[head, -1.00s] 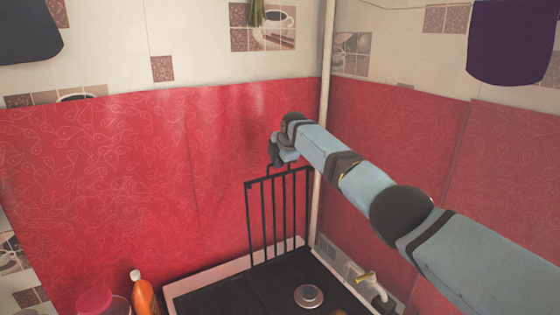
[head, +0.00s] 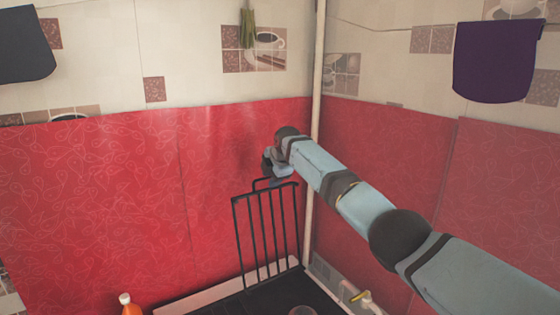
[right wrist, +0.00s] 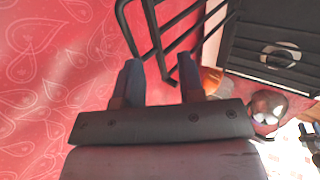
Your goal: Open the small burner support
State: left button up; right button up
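The small burner support (head: 265,230) is a black barred rack. It stands upright near the red back wall, raised from the dark stove top (head: 280,298). It also shows in the right wrist view as black bars (right wrist: 152,35) at the top. My right gripper (head: 268,170) is at the rack's upper edge, by a small raised loop. In the right wrist view my right gripper (right wrist: 162,80) has its two fingers apart, with the end of a bar between or just beyond their tips; I cannot tell whether they touch. My left gripper is not in view.
The red oilcloth wall (head: 120,200) is close behind the rack. A pale vertical pipe (head: 315,120) runs up the corner just right of my right gripper. An orange bottle (head: 131,305) stands left of the stove. A yellow-handled valve (head: 360,297) is at the right.

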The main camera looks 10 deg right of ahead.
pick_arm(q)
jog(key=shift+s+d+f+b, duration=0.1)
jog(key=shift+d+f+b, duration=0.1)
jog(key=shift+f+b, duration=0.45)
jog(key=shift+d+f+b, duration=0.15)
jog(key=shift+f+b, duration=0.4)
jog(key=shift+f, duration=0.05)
pick_arm(e)
jog(key=v, duration=1.2)
jog(key=shift+r, duration=0.15)
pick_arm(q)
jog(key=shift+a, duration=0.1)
pick_arm(e)
jog(key=shift+s, duration=0.15)
